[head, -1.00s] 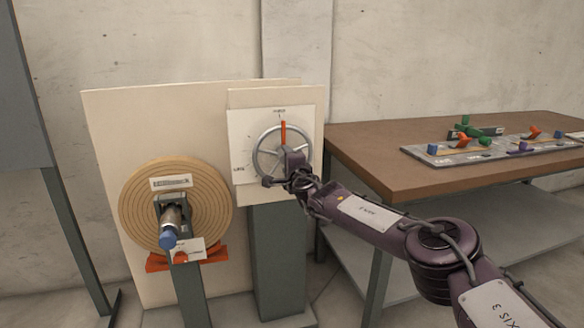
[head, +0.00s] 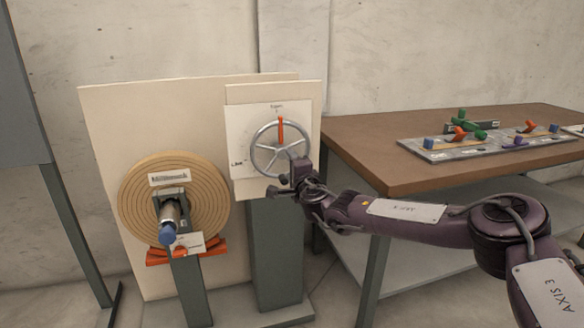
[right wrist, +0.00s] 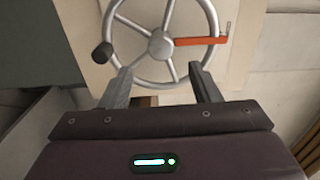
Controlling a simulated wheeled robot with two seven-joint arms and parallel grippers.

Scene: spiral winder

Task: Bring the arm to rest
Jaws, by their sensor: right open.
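My right arm reaches in from the right in the head view. Its right gripper (head: 282,186) is open and empty, just below and in front of the silver handwheel (head: 280,147). In the right wrist view the two fingers (right wrist: 160,90) stand apart, with the handwheel (right wrist: 163,44) beyond them and nothing between them. The orange pointer (head: 281,128) on the wheel points up in the head view. A dark knob (right wrist: 102,53) sits on the wheel rim in the right wrist view. My left gripper is not in view.
A round wooden spiral disc (head: 142,208) with a blue-tipped spindle (head: 167,233) stands left of the wheel. A brown table (head: 365,160) at right carries a grey board (head: 440,153) with coloured handles. The wheel's post (head: 275,250) stands below it.

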